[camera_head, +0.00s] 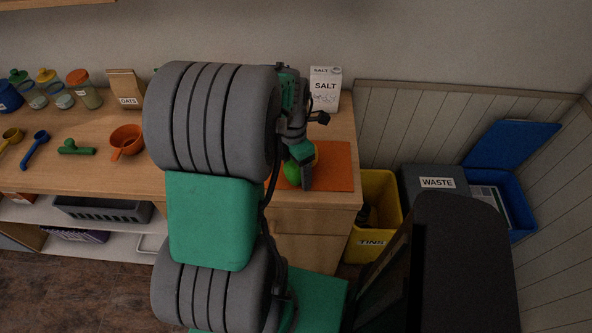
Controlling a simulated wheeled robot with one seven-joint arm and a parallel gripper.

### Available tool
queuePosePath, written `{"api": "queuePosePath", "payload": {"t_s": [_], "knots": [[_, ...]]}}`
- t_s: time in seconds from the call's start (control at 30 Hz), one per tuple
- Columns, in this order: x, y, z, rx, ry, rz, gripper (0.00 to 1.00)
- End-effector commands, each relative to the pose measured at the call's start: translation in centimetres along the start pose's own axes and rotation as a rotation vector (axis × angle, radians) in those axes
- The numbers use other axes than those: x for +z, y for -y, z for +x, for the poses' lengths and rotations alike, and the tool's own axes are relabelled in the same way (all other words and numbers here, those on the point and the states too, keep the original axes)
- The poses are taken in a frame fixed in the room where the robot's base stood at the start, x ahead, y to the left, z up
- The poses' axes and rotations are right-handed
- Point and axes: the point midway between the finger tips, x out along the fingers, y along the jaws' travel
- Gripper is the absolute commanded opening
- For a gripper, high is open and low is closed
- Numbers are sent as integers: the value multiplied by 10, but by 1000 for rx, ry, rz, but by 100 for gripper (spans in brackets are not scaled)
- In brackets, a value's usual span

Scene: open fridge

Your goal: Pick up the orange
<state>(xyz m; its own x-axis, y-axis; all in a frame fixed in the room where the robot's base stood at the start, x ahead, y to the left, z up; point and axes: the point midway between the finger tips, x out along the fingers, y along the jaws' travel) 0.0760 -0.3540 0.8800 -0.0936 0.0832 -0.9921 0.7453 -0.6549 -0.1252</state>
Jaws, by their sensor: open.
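My gripper (303,170) points down over the orange-red board (340,178) at the right end of the wooden counter. Its jaws are open. A round green thing (292,173) on the board sits right beside the fingers, partly hidden by them. A small yellow-orange sliver (317,152) shows behind my gripper; I cannot tell whether it is the orange. No whole orange fruit is clearly visible, and my arm hides much of the counter.
A salt box (325,88) stands behind my gripper against the wall. An oats bag (126,90), jars and an orange measuring cup (126,140) are left of my arm. A yellow tins bin (381,190) and a waste bin (432,183) stand right of the counter.

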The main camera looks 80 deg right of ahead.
Motion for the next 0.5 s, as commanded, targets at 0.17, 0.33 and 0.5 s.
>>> {"api": "queuePosePath", "payload": {"t_s": [0.17,0.33,0.5], "knots": [[0,0,0,0,0,0,64],[0,0,-1,0,0,0,50],[0,0,-1,1,0,0,36]]}}
